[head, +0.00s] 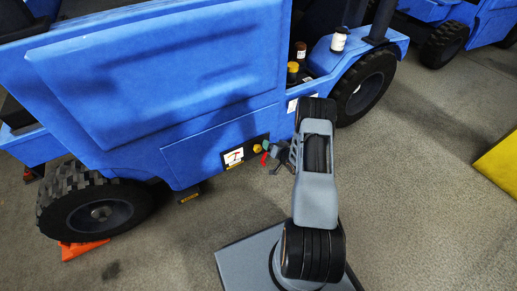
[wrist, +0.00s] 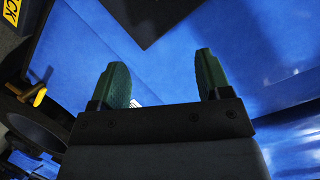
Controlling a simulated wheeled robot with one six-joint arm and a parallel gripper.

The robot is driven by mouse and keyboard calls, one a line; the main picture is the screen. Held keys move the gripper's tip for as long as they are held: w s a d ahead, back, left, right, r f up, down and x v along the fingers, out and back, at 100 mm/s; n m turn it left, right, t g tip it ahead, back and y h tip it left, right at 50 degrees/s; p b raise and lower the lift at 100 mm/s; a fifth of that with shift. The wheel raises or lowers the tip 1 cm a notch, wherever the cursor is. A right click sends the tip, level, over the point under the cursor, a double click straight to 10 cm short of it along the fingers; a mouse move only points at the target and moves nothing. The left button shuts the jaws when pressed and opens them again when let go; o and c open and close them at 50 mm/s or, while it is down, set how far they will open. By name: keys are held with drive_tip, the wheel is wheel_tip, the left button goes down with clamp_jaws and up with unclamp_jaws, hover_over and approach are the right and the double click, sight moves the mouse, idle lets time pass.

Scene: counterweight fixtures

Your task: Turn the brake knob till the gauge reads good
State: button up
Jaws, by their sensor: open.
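In the head view a dark panel on the blue vehicle's side carries a white gauge (head: 234,156) with an orange mark; its reading is too small to tell. A round yellow knob (head: 257,148) sits at the panel's right end, and a small red part shows beside it. I cannot tell for sure that the yellow knob is the brake knob. In the wrist view my gripper (wrist: 164,75) is open and empty, with blue bodywork beyond the fingers. A yellow handle (wrist: 40,97) shows at left there, outside the fingers.
The blue vehicle (head: 170,70) fills the upper left, with black wheels and an orange chock (head: 82,249) at the left wheel. Bottles (head: 339,38) stand on its step. A yellow block (head: 500,163) is at far right. Grey floor right of my arm is clear.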

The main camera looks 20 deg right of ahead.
sight(259, 150)
drive_tip(key=s+a+f+m+t+y, duration=0.2)
drive_tip(key=s+f+m+t, duration=0.1)
drive_tip(key=s+f, duration=0.45)
drive_tip(key=shift+t, duration=0.3)
drive_tip(key=b+x, duration=0.3)
drive_tip(key=x, duration=1)
drive_tip(key=shift+r, duration=0.15)
drive_tip(key=shift+c, duration=0.3)
drive_tip(key=c, duration=0.9)
drive_tip(key=shift+o, duration=0.2)
